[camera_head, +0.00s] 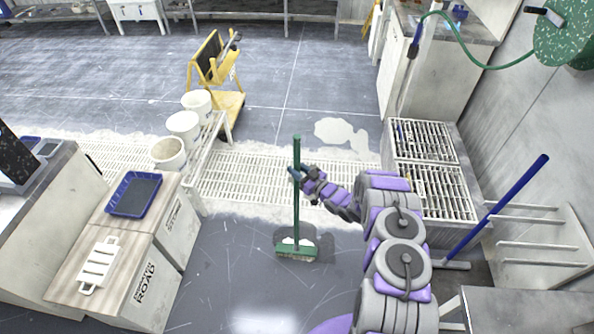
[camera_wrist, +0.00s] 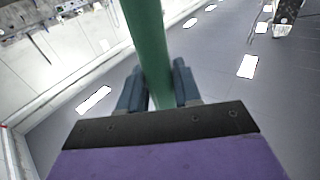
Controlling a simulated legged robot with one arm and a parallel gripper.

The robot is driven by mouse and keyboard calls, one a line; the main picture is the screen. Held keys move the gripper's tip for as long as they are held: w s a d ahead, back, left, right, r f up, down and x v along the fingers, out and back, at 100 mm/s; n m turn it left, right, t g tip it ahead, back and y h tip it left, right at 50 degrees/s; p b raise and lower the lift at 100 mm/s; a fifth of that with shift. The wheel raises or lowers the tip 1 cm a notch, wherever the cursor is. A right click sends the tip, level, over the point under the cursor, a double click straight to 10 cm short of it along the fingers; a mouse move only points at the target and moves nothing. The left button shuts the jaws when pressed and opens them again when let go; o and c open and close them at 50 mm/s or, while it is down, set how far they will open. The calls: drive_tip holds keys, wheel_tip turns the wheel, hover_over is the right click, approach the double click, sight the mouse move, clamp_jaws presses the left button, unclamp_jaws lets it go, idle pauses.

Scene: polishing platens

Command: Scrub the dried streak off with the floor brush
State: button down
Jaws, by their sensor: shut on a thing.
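The floor brush (camera_head: 296,205) has a green upright handle and a green head with pale bristles or residue on it. Its head rests on the dark floor in the middle of the head view. My gripper (camera_head: 297,172) is shut on the handle, in its upper half. In the wrist view the green handle (camera_wrist: 151,50) runs between the two fingers of my gripper (camera_wrist: 160,88). A whitish dried patch (camera_head: 341,133) lies on the floor behind and to the right of the handle. A darker, wet-looking patch surrounds the brush head, with some white on it.
A white floor grating (camera_head: 240,180) runs behind the brush. White buckets (camera_head: 184,127) on a rack and a yellow cart (camera_head: 215,75) stand back left. Cabinets with a blue tray (camera_head: 134,194) are at left. A blue-handled squeegee (camera_head: 500,205) leans at right beside a grated bench (camera_head: 432,170).

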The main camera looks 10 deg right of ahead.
drive_tip(key=shift+w+d+f+b, duration=0.1)
drive_tip(key=shift+w+d+b, duration=0.15)
drive_tip(key=shift+w, duration=0.25)
drive_tip(key=shift+w+d+b, duration=0.1)
drive_tip(key=shift+w+b, duration=0.25)
drive_tip(key=shift+w, duration=0.2)
drive_tip(key=shift+w+d+f+b, duration=0.1)
drive_tip(key=shift+w+d+b, duration=0.15)
drive_tip(key=shift+w, duration=0.25)
drive_tip(key=shift+w, duration=0.1)
drive_tip(key=shift+w+d+r+b, duration=0.1)
drive_tip(key=shift+w+d+b, duration=0.15)
drive_tip(key=shift+w+b, duration=0.4)
drive_tip(key=shift+w+d+r+b, duration=0.1)
drive_tip(key=shift+w+d+b, duration=0.2)
drive_tip(key=shift+w, duration=0.65)
drive_tip(key=shift+w+d, duration=0.3)
drive_tip(key=shift+w, duration=0.55)
drive_tip(key=shift+w+d, duration=0.25)
drive_tip(key=shift+w, duration=0.55)
